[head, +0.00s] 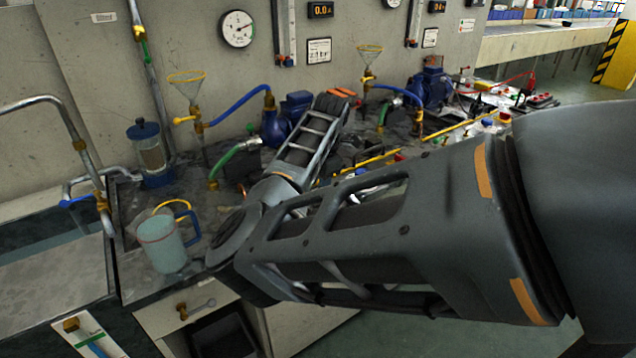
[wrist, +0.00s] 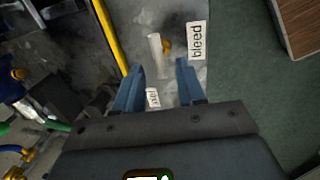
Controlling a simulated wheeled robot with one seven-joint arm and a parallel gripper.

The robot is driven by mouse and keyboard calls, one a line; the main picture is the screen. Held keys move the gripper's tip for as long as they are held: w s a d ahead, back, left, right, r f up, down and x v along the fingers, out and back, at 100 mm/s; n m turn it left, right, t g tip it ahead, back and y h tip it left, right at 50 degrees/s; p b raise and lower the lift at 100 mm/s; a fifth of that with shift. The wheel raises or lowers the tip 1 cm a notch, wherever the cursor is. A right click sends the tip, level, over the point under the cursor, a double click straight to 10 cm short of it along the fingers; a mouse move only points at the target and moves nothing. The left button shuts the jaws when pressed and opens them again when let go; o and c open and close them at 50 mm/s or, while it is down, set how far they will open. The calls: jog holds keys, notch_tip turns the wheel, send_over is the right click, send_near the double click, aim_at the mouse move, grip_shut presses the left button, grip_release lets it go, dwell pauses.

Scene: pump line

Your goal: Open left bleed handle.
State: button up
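In the wrist view my gripper (wrist: 158,78) has its two blue fingers apart, with nothing between the tips that I can see held. Beyond the fingertips is a pale lever-like handle (wrist: 155,48) with a small brass part (wrist: 167,46) beside it. The handle looks apart from the fingers. In the head view a grey lever on a brass valve (head: 195,308) sits on the bench front, lower left; I cannot tell whether it is the same handle.
A yellow pipe (wrist: 108,38) runs left of the handle in the wrist view. A small white label (wrist: 153,97) shows between the fingers. In the head view a teal jug (head: 163,246) stands at the bench's front corner, and blue pumps (head: 428,88) stand further back.

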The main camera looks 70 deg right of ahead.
jog(key=shift+f, duration=0.3)
grip_shut()
dwell(0.3)
